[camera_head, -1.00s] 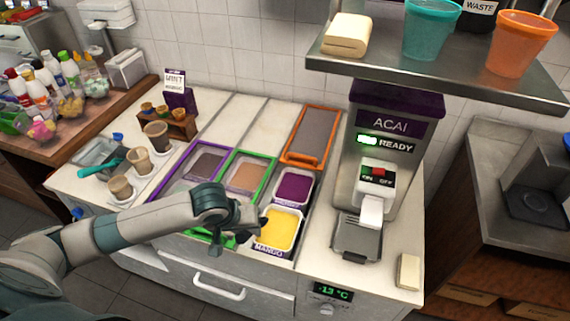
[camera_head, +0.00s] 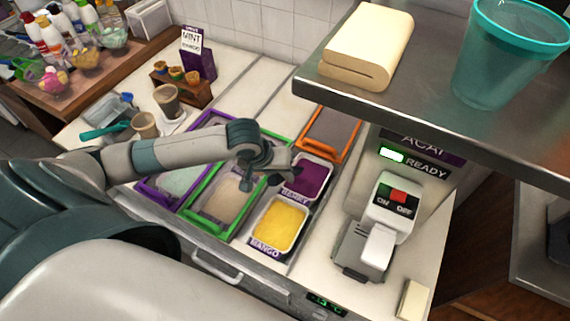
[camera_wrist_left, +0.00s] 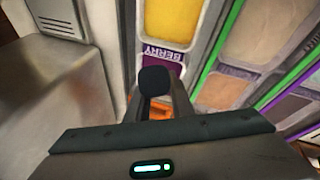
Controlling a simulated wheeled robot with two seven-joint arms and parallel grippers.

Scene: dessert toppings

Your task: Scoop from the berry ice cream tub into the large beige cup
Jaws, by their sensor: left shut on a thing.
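The berry tub (camera_head: 313,176) holds purple ice cream behind a BERRY label; in the wrist view its purple content (camera_wrist_left: 178,71) is partly hidden by my gripper. My left gripper (camera_head: 272,174) is at the berry tub's left edge, shut on a dark, round-ended thing (camera_wrist_left: 153,82), perhaps a scoop handle. Its lower end is hidden, so I cannot tell whether it touches the ice cream. Beige cups stand at the left of the counter; the largest-looking one (camera_head: 167,100) is at the back, with a smaller one (camera_head: 145,124) in front. My right gripper is out of view.
The mango tub (camera_head: 279,224) is in front of the berry tub. Green-framed (camera_head: 224,205) and purple-framed (camera_head: 150,192) bins lie left of them. The acai machine (camera_head: 382,215) stands close on the right, under an overhanging metal shelf (camera_head: 440,105). A teal-handled tool (camera_head: 103,132) lies at the left.

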